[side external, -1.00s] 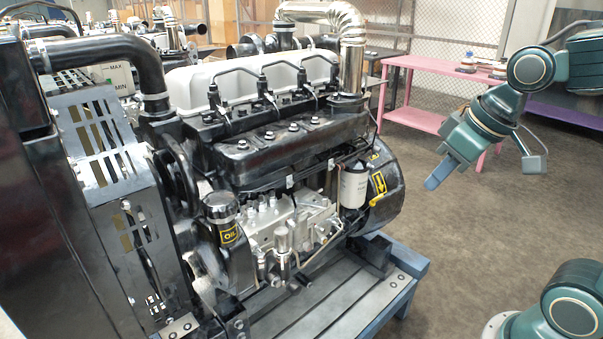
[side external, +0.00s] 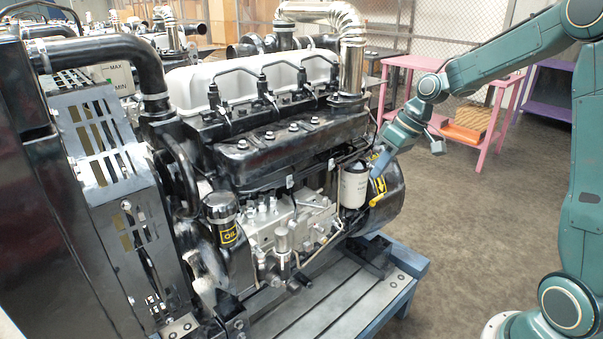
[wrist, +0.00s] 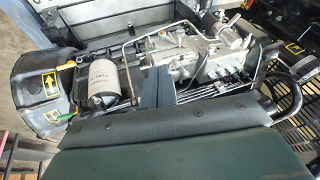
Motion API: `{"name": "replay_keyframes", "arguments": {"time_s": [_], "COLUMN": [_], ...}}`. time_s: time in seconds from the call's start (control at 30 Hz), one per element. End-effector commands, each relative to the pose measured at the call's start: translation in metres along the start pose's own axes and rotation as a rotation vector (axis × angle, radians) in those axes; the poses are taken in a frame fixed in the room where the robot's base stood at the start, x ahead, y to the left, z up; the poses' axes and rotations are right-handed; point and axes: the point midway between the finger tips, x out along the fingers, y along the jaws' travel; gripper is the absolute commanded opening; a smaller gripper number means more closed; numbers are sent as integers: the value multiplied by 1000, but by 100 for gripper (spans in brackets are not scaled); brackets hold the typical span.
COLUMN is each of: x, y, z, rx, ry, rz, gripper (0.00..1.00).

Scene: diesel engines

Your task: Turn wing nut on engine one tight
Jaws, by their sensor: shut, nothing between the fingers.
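The black and silver engine (side external: 290,140) stands on a blue-edged frame. My gripper (side external: 378,161) is at the engine's right end, just above and beside the white filter canister (side external: 353,187). In the wrist view my gripper (wrist: 155,75) shows as grey-blue fingers shut together, with nothing held. The fingertips overlap the picture of the engine between the canister (wrist: 96,85) and the silver pump block (wrist: 185,48). I cannot tell if they touch anything. I cannot make out a wing nut in either view; it may be too small or hidden.
A black flywheel housing (side external: 392,185) with a yellow arrow label is close below my gripper. Thin metal pipes (wrist: 128,38) run near the fingers. A pink table (side external: 405,62) stands behind my arm. The floor to the right is open.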

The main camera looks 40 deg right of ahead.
Motion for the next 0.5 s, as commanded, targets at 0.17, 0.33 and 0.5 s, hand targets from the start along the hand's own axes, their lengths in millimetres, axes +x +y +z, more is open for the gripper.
{"name": "replay_keyframes", "arguments": {"time_s": [0.17, 0.33, 0.5], "x": [28, 53, 70], "y": [39, 71, 93], "z": [-4, -2, 1], "rx": [19, 34, 42], "ry": [11, 33, 53], "rz": [-59, -111, -146], "gripper": [0, 0, 0]}}
